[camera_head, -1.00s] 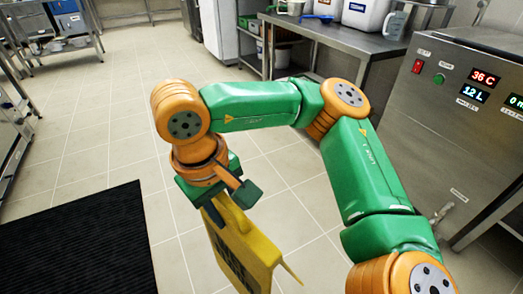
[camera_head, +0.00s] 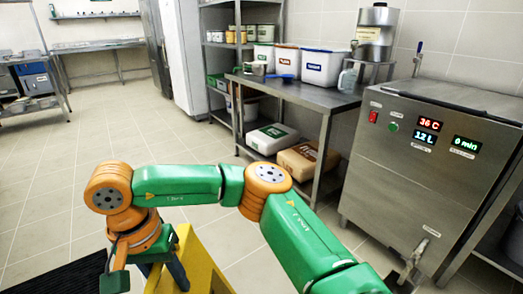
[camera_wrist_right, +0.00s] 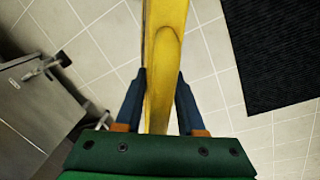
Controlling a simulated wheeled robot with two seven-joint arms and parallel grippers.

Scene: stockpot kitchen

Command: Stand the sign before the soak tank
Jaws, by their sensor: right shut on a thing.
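The yellow sign (camera_head: 204,268) is in the lower part of the head view, mostly cut off by the frame's bottom edge. My right gripper (camera_wrist_right: 160,103) is shut on its yellow edge, with one dark blue finger on each side. In the right wrist view, the sign (camera_wrist_right: 165,50) runs up from between the fingers. The soak tank (camera_head: 395,165) is the steel unit at the right of the head view, with lit displays reading 36 C, 12 L and 0 min. The sign is left of it, with tile floor between. My left gripper is not in view.
A steel table (camera_head: 300,92) with tubs and a jug stands left of the tank, with sacks on its lower shelf. A black mat (camera_head: 75,278) lies at the lower left. A tap (camera_head: 415,258) sticks out at the tank's front. Tile floor is clear.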

